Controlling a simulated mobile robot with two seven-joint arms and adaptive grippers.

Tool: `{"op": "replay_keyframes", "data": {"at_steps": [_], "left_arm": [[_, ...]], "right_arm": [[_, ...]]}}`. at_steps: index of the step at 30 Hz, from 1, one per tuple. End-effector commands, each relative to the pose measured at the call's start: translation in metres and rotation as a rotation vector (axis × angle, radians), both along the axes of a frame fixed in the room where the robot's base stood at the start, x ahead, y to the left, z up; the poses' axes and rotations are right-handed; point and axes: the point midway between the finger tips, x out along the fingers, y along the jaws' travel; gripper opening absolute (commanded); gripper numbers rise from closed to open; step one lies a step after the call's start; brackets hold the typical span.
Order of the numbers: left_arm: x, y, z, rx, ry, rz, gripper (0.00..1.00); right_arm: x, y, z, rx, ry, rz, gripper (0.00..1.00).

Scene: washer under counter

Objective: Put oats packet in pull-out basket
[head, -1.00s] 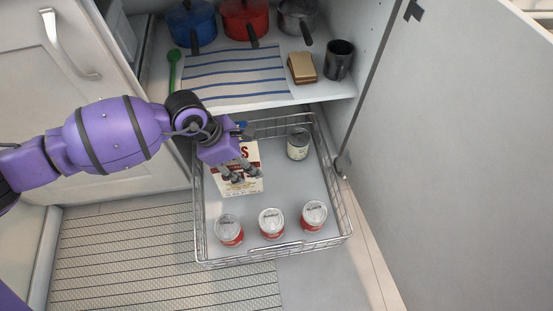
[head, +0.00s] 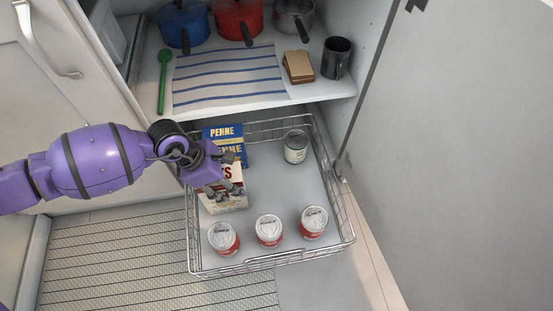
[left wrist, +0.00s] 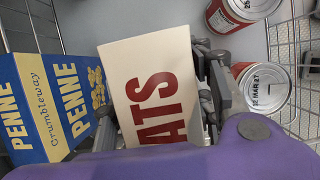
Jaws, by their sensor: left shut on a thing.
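The oats packet (head: 228,202), white with dark red lettering, is inside the outline of the wire pull-out basket (head: 270,185), at its left side. My left gripper (head: 218,190) is shut on it from the left. In the left wrist view the packet (left wrist: 150,80) sits upright between the fingers (left wrist: 160,110), its "ATS" letters showing. I cannot tell whether its bottom touches the basket floor. A blue and yellow penne box (head: 226,135) stands just behind it, partly hidden by my gripper. My right gripper is not in view.
Red-labelled cans (head: 269,230) stand along the basket's front, and another can (head: 296,147) at the back right. The basket's middle is clear. A shelf (head: 250,100) with pots overhangs behind, and an open door (head: 450,170) stands at the right.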

Motion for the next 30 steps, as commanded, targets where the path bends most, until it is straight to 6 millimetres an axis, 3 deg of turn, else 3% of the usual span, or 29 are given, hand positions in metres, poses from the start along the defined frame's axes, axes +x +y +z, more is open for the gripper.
{"op": "replay_keyframes", "data": {"at_steps": [3, 4, 8, 20, 30], "left_arm": [[0.000, 0.000, -0.003, -0.001, 0.001, 0.001, 0.02], [-0.001, 0.000, -0.005, 0.000, 0.003, 0.001, 0.49], [-0.001, 0.000, -0.004, 0.000, 0.003, 0.001, 0.66], [-0.001, 0.001, 0.002, 0.002, 0.002, 0.001, 0.67], [-0.007, 0.024, 0.066, 0.002, -0.001, 0.002, 0.67]], "right_arm": [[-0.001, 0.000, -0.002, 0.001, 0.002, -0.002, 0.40], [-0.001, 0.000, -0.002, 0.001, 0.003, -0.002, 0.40], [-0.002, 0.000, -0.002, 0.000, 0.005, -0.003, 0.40], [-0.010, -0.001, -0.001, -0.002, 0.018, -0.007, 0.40], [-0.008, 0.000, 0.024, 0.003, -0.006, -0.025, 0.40]]}}
